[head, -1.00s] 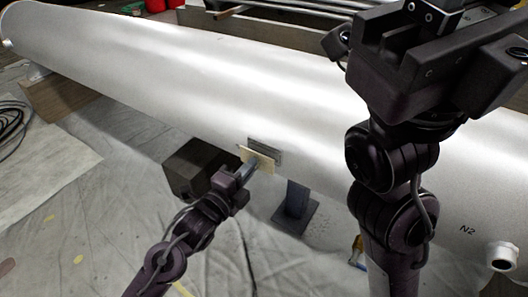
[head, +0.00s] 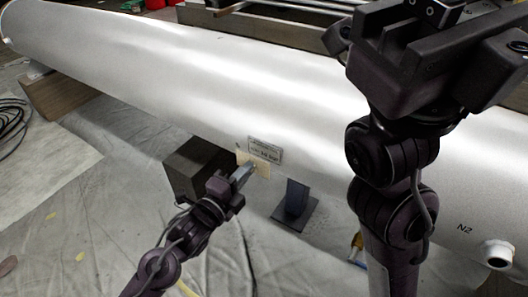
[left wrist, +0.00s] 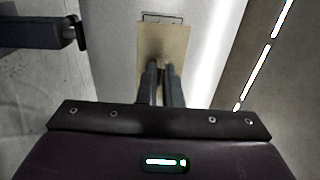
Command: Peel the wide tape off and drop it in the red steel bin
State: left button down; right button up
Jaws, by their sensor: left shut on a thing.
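A beige piece of wide tape (head: 262,168) shows at the lower edge of a grey nameplate (head: 265,150) on the big white cylinder (head: 190,75). My left gripper (head: 245,172) is shut on the tape. In the left wrist view the tape (left wrist: 165,38) stands beyond the closely spaced fingers (left wrist: 160,68), in front of the plate; I cannot tell whether any of it still touches the cylinder. My right arm stands large at the right; its gripper (head: 430,50) shows only partly and its fingertips are unclear. A red thing (head: 155,4) is cut off at the top edge; I cannot tell whether it is the bin.
A dark block (head: 192,170) and a dark foot stand (head: 294,205) are under the cylinder, close to my left gripper. A brown support (head: 60,95) is at the left. A white nozzle (head: 497,254) sticks out at lower right. The sheeted floor (head: 80,210) is mostly clear at left.

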pick_arm(q)
jog(key=shift+p+v, duration=1.05)
jog(key=shift+v, duration=0.95)
